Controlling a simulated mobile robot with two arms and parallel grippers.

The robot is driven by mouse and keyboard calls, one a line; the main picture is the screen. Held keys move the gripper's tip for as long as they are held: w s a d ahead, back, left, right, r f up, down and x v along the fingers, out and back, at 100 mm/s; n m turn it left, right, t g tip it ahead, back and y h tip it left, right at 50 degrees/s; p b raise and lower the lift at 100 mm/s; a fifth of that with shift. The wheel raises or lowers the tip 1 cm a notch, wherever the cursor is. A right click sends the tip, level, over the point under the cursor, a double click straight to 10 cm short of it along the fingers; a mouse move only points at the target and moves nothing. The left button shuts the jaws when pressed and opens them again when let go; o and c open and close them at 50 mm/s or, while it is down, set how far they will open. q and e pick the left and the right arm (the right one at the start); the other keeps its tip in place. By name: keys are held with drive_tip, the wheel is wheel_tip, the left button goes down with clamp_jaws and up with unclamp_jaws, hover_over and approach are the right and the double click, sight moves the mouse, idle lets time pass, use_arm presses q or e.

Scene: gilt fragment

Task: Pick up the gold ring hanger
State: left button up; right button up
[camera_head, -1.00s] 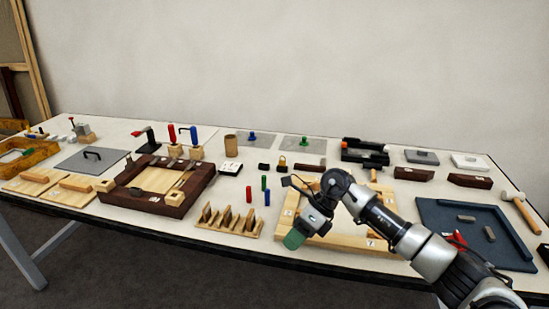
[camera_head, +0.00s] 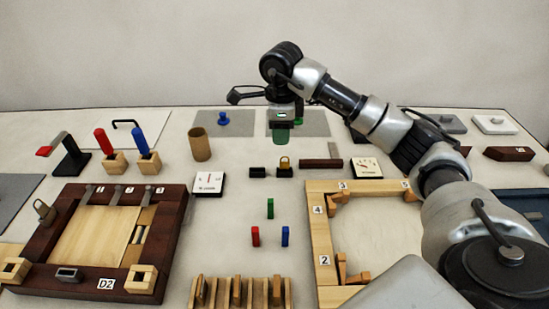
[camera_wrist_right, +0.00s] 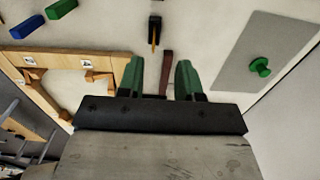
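The gold ring hanger (camera_head: 285,162) is a small gold ring standing on a dark block near the middle of the table. In the right wrist view it shows at the top (camera_wrist_right: 155,38), ahead of the fingertips and roughly in line with the gap between them. My right gripper (camera_head: 281,133) has green fingers and hangs pointing down, just beyond the hanger in the head view. In the wrist view the gripper (camera_wrist_right: 159,70) is open, with nothing held. My left gripper is not in view.
A plain dark block (camera_head: 257,172) stands just left of the hanger, and a dark red-brown bar (camera_head: 321,164) lies to its right. A gauge (camera_head: 366,168) and a wooden frame (camera_head: 322,235) are nearby. Green, red and blue pegs (camera_head: 270,208) stand in front.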

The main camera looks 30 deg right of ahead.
sight(284, 169)
drive_tip(key=f, duration=0.1)
drive_tip(key=s+f, duration=0.1)
drive_tip(key=f, duration=0.1)
drive_tip(key=shift+f, duration=0.3)
drive_tip(key=shift+w+f+p, duration=0.1)
drive_tip(key=shift+f+p, duration=0.2)
drive_tip(key=shift+f, duration=0.3)
wheel_tip(284, 169, down, 4)
drive_tip(key=shift+r+p, duration=0.2)
drive_tip(key=shift+p, duration=0.3)
drive_tip(key=shift+f, duration=0.55)
clamp_jaws()
